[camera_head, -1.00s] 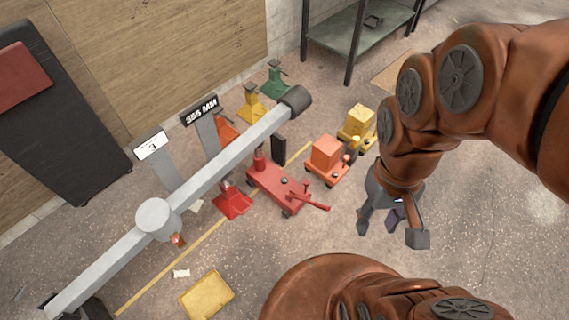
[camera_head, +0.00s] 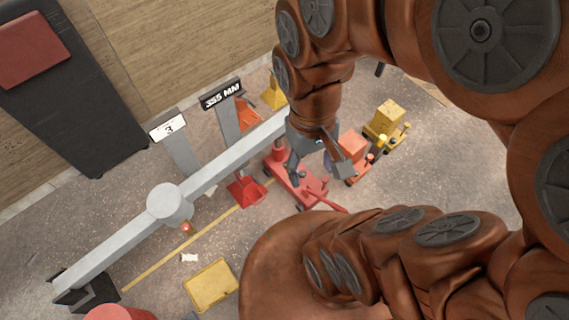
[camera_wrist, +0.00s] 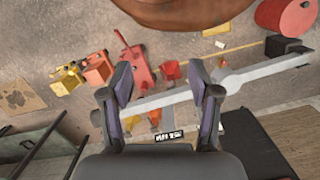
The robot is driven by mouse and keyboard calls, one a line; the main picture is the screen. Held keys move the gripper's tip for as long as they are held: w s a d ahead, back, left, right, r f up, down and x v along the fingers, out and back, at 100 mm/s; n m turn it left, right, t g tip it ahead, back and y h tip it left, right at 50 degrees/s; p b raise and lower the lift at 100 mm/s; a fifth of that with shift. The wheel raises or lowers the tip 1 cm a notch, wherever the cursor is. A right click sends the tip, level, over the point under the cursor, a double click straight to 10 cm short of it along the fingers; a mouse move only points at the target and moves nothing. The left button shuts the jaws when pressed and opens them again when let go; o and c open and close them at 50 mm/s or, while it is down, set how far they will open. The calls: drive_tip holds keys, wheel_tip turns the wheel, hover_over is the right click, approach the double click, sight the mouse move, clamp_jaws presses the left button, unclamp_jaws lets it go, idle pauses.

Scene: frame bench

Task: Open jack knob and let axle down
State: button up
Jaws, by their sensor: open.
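The long grey axle (camera_head: 120,245) with a round hub runs diagonally across the floor area, and it also shows in the wrist view (camera_wrist: 265,69). The red floor jack (camera_head: 285,181) is near its right end, with a red handle pointing to the lower right. I cannot make out the jack's knob. A red stand (camera_head: 245,191) is beside the axle.
An orange jack (camera_head: 352,146) and a yellow jack (camera_head: 384,118) stand to the right. Signs reading 3 (camera_head: 168,127) and 355 MM (camera_head: 221,94) stand behind the axle. A dark board (camera_head: 75,105) stands at the left.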

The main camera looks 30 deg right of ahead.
drive_tip(key=w+d+f+m+b, duration=0.3)
drive_tip(key=w+f+b, duration=0.3)
drive_tip(key=w+f, duration=0.25)
drive_tip(key=w+d+f+m+b, duration=0.2)
drive_tip(key=w+f+b, duration=0.5)
drive_tip(key=f, duration=0.2)
drive_tip(key=m+t+b, duration=0.2)
drive_tip(key=m+b, duration=0.8)
drive_tip(key=b, duration=1.7)
hover_over(302, 173)
wheel_tip(302, 173, down, 58)
drive_tip(key=shift+s+r, duration=0.15)
drive_tip(key=shift+d+f, duration=0.1)
drive_tip(key=shift+f, duration=0.35)
wheel_tip(302, 173, down, 7)
drive_tip(key=b, duration=0.3)
drive_tip(key=shift+f, duration=0.2)
drive_tip(key=c, duration=1.1)
